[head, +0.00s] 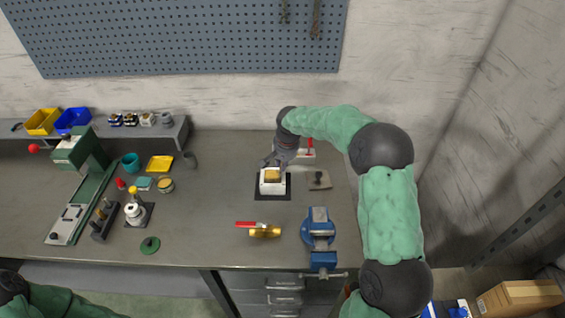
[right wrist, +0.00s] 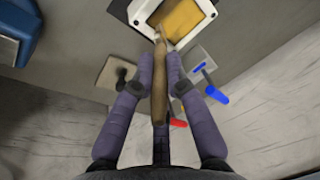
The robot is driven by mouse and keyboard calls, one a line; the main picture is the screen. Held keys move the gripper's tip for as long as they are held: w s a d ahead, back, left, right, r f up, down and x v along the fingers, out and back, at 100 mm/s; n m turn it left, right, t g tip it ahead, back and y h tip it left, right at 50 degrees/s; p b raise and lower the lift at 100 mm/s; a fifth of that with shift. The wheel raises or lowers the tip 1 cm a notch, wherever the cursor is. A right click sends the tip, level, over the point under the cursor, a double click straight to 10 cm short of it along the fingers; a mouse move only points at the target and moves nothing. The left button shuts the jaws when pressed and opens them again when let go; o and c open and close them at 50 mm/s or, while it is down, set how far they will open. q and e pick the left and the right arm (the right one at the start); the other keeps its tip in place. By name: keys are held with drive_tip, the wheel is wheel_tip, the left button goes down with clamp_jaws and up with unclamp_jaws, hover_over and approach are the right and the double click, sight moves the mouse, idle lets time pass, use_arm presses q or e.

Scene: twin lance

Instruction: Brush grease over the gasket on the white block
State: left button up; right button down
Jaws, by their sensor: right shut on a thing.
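The white block (head: 272,188) sits on a dark square mat (head: 287,193) in the middle of the bench. Its top has an amber-yellow area inside a white rim, which also shows in the right wrist view (right wrist: 188,22). I cannot make out the gasket as a separate part. My right gripper (head: 273,161) is at the block's far edge. In the right wrist view my right gripper (right wrist: 160,78) is shut on a wooden brush handle (right wrist: 160,95). The handle's far end reaches the block's rim; the bristles are not clear. My left gripper is out of view.
A blue vise (head: 318,228) stands at the bench's front right. A brass valve with a red lever (head: 264,232) lies in front of the block. A beige plate (head: 319,180) lies right of it. Tins, tools and a green press (head: 84,180) fill the left side.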

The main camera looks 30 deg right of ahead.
drive_tip(key=shift+s, duration=0.1)
drive_tip(key=shift+s+a, duration=0.3)
drive_tip(key=shift+a, duration=0.1)
drive_tip(key=shift+w+a, duration=0.35)
drive_tip(key=shift+a, duration=0.1)
drive_tip(key=shift+a, duration=0.1)
drive_tip(key=shift+w+a, duration=0.35)
drive_tip(key=shift+a, duration=0.1)
drive_tip(key=shift+w+a, duration=0.35)
drive_tip(key=shift+a, duration=0.25)
